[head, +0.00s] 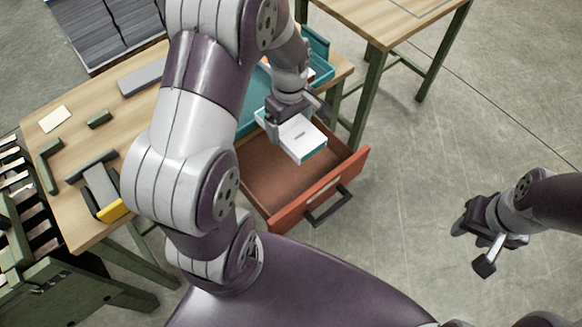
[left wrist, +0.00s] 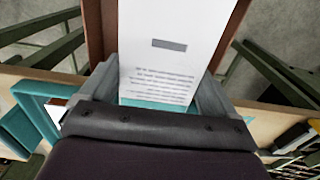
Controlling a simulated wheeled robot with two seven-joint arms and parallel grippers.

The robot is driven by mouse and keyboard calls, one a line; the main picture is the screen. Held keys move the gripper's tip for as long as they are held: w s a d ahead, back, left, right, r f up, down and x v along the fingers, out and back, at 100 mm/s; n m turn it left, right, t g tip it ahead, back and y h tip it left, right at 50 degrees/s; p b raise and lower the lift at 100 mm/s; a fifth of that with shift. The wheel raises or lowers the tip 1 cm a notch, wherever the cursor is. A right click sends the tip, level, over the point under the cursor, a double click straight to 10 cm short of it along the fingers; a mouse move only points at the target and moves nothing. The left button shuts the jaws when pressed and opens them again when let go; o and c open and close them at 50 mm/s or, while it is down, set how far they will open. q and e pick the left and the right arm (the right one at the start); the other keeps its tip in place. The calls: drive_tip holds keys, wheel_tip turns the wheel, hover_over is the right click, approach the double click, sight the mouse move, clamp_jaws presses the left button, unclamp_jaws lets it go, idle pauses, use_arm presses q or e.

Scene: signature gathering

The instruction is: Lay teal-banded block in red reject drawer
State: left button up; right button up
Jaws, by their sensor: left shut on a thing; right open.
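A white block with a teal band (head: 305,140) is held by my left gripper (head: 287,117) above the open red drawer. The block fills the middle of the left wrist view (left wrist: 170,55), showing a grey bar, small print and teal at its near end. My left gripper is shut on it, with a finger on each side (left wrist: 160,95). The red drawer (head: 285,178) is pulled out below the table and its visible floor looks empty. My arm hides the drawer's left part. My right gripper (head: 483,245) is open and empty over the floor at the right.
A wooden table (head: 90,215) holds a teal tray (head: 318,68), a grey bar and a yellow-ended tool (head: 112,210). A second table (head: 375,20) stands at the back right. A green rack (head: 40,270) is at lower left. Floor right of the drawer is clear.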

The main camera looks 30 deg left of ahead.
sight(291, 172)
use_arm(q)
drive_tip(key=f+b, duration=0.4)
drive_tip(key=f, duration=1.5)
drive_tip(key=shift+d+f, duration=0.15)
drive_tip(key=shift+d, duration=0.05)
